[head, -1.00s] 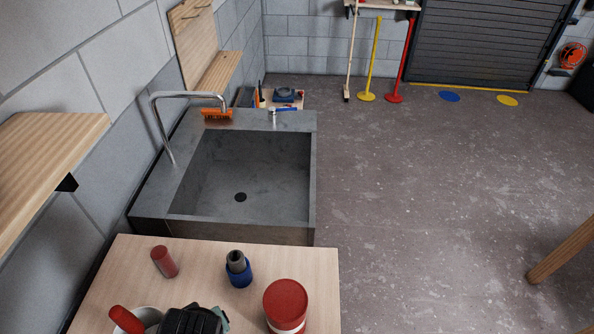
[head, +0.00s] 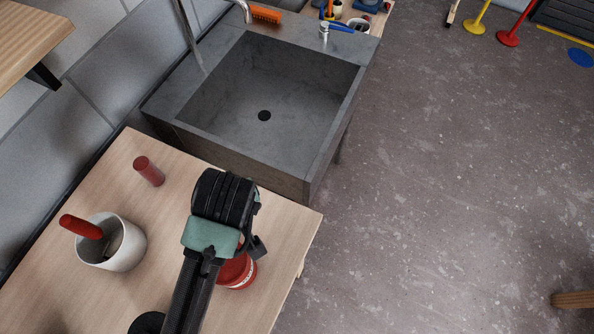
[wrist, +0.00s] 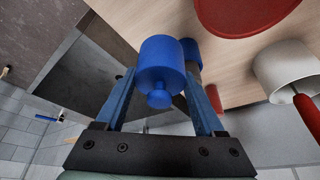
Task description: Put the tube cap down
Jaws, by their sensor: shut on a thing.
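The blue tube cap (wrist: 160,62), a wide cylinder with a small round knob, is between the two fingers of my gripper (wrist: 160,78) in the wrist view. The gripper is shut on it. Just behind the cap is a blue and grey upright piece (wrist: 190,50), partly hidden, likely the tube. I cannot tell whether the cap touches it. In the head view my gripper's black and teal body (head: 222,205) is over the wooden table (head: 180,200); its fingers and the cap are hidden there.
A red-lidded tin (head: 240,272) stands close beside my gripper, partly covered. A grey sink (head: 265,115) lies beyond the table. The table between cup and gripper is clear.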

